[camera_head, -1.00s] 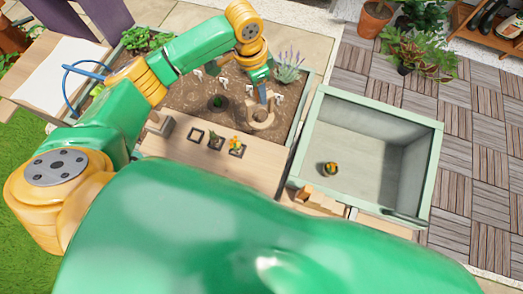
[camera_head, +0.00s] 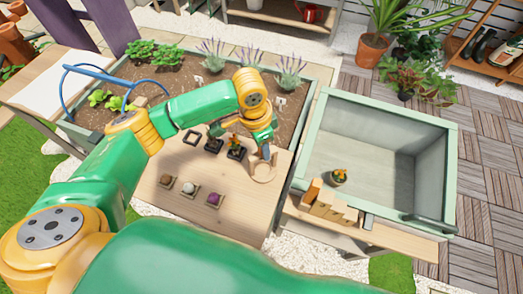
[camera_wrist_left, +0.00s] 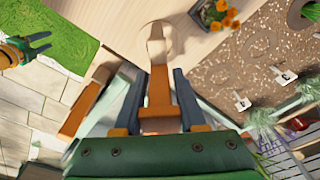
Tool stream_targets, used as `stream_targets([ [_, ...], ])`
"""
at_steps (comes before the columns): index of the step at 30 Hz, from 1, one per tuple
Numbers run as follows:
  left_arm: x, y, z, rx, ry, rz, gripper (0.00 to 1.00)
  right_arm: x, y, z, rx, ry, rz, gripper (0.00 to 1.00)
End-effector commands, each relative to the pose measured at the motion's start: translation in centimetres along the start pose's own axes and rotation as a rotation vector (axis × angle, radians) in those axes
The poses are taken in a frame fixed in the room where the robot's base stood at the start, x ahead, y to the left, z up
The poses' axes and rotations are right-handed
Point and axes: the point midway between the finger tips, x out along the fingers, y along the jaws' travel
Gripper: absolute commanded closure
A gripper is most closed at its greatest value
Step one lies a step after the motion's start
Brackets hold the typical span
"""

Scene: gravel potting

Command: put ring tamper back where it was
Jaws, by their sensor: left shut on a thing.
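The ring tamper (camera_head: 263,172) is pale wood with a round ring end. It is at the right part of the wooden table, and I cannot tell whether it touches the top. My left gripper (camera_head: 267,153) is shut on its handle. In the left wrist view the tamper (camera_wrist_left: 157,45) points away between the two dark fingers of the left gripper (camera_wrist_left: 159,80), over the wood. My right gripper (camera_wrist_left: 40,46) shows at the upper left of that view with its fingers apart, and it is not visible in the head view.
Potted plants (camera_head: 236,149) stand in small dark trays left of the tamper. Several small samples (camera_head: 190,187) sit nearer the front. The soil planter (camera_head: 180,85) lies behind. A grey-green open crate (camera_head: 315,150) and wooden blocks (camera_head: 322,203) are on the right.

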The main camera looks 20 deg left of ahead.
Motion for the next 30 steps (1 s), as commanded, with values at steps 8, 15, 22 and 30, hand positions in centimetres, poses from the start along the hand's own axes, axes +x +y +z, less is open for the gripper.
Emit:
stream_targets([
  [8, 0.2, 0.0, 0.0, 0.0, 0.0, -0.001, 0.41, -0.2, 0.0, 0.0, 0.0, 0.0, 0.0, 0.5],
  [15, 0.2, 0.0, 0.0, 0.0, 0.0, 0.0, 0.3, -0.2, 0.0, 0.0, 0.0, 0.0, -0.001, 0.5],
  [22, -1.9, -0.1, -0.1, 0.0, 0.004, -0.003, 0.3, -0.1, 0.0, 0.0, 0.0, -0.001, -0.001, 0.5],
  [30, -9.4, -0.1, -0.1, 0.0, 0.005, -0.003, 0.3, 0.2, -0.1, 0.1, 0.0, -0.001, -0.001, 0.5],
])
